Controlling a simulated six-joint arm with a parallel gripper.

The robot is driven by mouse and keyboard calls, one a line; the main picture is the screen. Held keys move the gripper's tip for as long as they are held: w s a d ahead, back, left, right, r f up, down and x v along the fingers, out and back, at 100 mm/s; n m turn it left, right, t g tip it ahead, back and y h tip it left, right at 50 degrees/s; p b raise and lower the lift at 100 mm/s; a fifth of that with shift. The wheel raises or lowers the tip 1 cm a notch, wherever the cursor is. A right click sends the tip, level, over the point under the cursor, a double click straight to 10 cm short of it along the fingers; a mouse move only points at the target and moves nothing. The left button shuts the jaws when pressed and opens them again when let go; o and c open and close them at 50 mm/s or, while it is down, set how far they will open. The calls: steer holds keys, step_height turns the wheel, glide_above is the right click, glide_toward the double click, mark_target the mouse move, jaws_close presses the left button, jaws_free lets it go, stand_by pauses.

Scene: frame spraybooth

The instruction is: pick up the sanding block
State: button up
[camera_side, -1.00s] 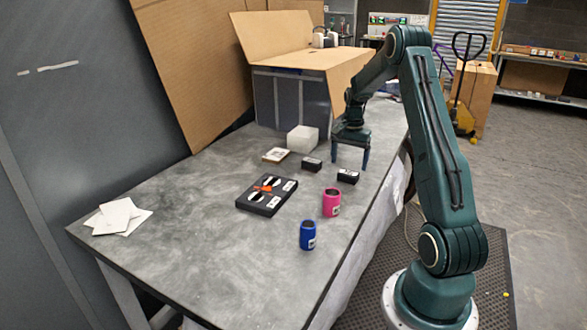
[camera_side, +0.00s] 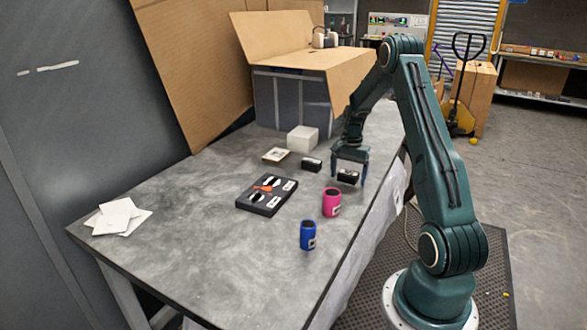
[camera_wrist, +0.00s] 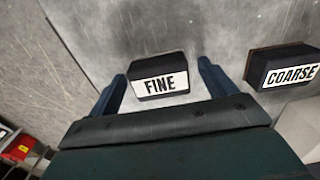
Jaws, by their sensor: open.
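Two dark sanding blocks lie on the grey table. One has a white label reading FINE (camera_wrist: 160,84) and the other reads COARSE (camera_wrist: 291,76) in the wrist view. In the side view the FINE block (camera_side: 348,177) is the nearer and the COARSE block (camera_side: 312,164) is up and left of it. My gripper (camera_side: 349,183) is open, with its blue fingers on either side of the FINE block. In the wrist view my fingers (camera_wrist: 162,70) also flank that block, with a gap at each side. I cannot tell whether the tips touch the table.
A pink cup (camera_side: 331,202) and a blue cup (camera_side: 308,235) stand near the front edge. A black tray (camera_side: 244,203) with an orange item lies left. The left table area is mostly clear.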

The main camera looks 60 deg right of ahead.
mark_target(349, 173)
steer(key=c, duration=1.1)
steer(key=shift+r, duration=0.15)
step_height(349, 173, up, 20)
stand_by(0.6)
